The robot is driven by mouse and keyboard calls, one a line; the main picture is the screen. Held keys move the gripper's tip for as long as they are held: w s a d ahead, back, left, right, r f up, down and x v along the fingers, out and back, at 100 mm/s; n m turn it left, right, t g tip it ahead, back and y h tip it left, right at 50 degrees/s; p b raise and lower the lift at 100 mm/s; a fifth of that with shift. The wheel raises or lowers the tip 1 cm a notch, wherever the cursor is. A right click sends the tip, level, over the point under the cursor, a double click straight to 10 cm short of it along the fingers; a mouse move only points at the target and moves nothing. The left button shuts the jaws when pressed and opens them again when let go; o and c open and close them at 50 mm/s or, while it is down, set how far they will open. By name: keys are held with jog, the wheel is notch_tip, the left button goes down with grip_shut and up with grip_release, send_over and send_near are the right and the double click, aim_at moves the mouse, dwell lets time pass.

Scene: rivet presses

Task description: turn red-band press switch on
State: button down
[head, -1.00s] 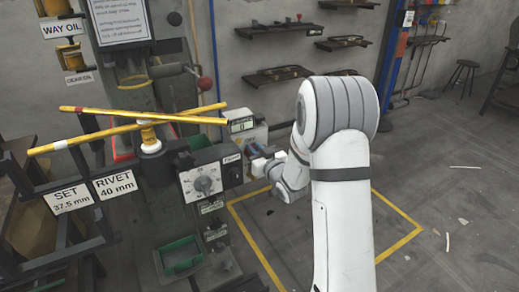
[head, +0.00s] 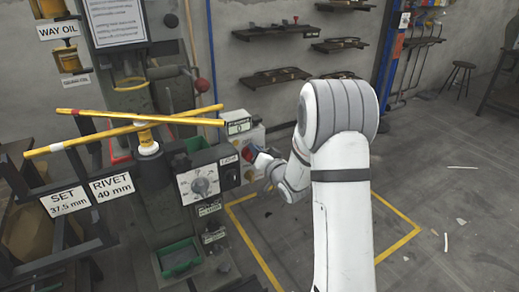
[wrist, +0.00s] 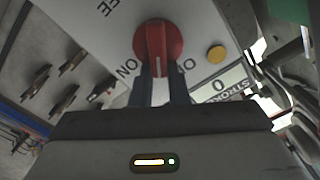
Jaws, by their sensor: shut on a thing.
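The red rotary switch (wrist: 158,42) sits on a pale panel, at the top middle of the wrist view. An "ON" label is left of it, and lettering starting with "O" is to its right, partly hidden by a finger. Its grip ridge runs upright in that picture, between the labels. My gripper (wrist: 160,80) is shut on it, with one dark finger at each side. In the head view my gripper (head: 262,160) reaches the switch box (head: 257,136) from the right, and a bit of red shows at its tip.
A yellow button (wrist: 216,54) and a counter reading 0 (wrist: 218,86) are close beside the switch. A grey dial box (head: 202,184) stands left of my gripper. Crossed yellow bars (head: 138,124) extend above it. The floor right of my arm is mostly clear.

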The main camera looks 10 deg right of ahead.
jog(key=m, duration=0.3)
jog(key=f+m+p, duration=0.1)
jog(key=m, duration=0.3)
jog(key=f+m+p, duration=0.1)
jog(key=m, duration=0.3)
jog(key=shift+w+d+f, duration=0.15)
jog(key=shift+d, duration=0.15)
dwell(0.4)
jog(key=c, duration=1.6)
grip_release()
jog(key=shift+w, duration=0.1)
jog(key=shift+o, duration=1)
jog(key=shift+d, duration=0.1)
jog(key=p+v, duration=0.1)
jog(key=v, duration=0.7)
